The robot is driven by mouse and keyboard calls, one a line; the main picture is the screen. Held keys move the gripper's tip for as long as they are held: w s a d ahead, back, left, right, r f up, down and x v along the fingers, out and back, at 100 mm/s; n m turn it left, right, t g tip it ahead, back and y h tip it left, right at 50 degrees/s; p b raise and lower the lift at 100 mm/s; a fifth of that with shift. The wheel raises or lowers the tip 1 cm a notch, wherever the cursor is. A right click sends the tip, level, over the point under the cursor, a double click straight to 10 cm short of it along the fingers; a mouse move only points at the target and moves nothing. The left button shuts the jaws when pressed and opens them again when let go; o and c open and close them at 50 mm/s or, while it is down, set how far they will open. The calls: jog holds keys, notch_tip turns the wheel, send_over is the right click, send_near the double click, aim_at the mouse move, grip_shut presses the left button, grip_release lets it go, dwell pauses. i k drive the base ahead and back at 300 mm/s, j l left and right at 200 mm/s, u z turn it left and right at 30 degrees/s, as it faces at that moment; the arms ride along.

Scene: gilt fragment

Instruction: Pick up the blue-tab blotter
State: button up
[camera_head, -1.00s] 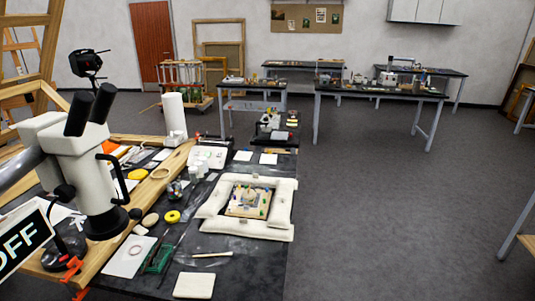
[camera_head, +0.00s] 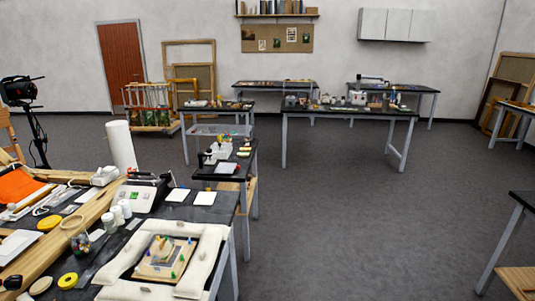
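I cannot make out a blotter with a blue tab in this view. Two small flat white squares (camera_head: 177,195) and (camera_head: 205,198) lie side by side near the far end of the near bench (camera_head: 225,208), too small to show any tab. A framed fragment (camera_head: 148,270) with small coloured pegs, some blue, lies inside a ring of white padded bolsters (camera_head: 205,258) on the bench's near right part. My gripper is not in view.
The near bench also holds a white paper roll (camera_head: 121,146), white jars (camera_head: 117,215), a yellow ring (camera_head: 68,281) and a long wooden beam (camera_head: 85,222). More tables (camera_head: 350,110) stand behind. Grey floor (camera_head: 340,220) to the right is open, with a table (camera_head: 522,200) at the right edge.

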aim_at(176, 195)
jog(key=i+l+u, duration=0.1)
jog(key=i, duration=0.4)
jog(key=i+l+u, duration=0.1)
jog(key=i+l, duration=0.15)
jog(key=i, duration=0.25)
jog(key=i+l+u, duration=0.1)
jog(key=i, duration=0.35)
jog(key=i+u, duration=0.25)
jog(key=u, duration=0.2)
jog(key=i+l+u, duration=0.15)
jog(key=u, duration=0.25)
jog(key=i+l+u, duration=0.25)
jog(key=u, duration=0.2)
jog(key=i+l+u, duration=0.25)
jog(key=u, duration=0.2)
jog(key=i+l+u, duration=0.1)
jog(key=l+u, duration=0.3)
jog(key=i+l+u, duration=0.2)
jog(key=u, duration=0.2)
jog(key=i+l+u, duration=0.1)
jog(key=l+u, duration=0.25)
jog(key=i+l+u, duration=0.1)
jog(key=l+u, duration=0.7)
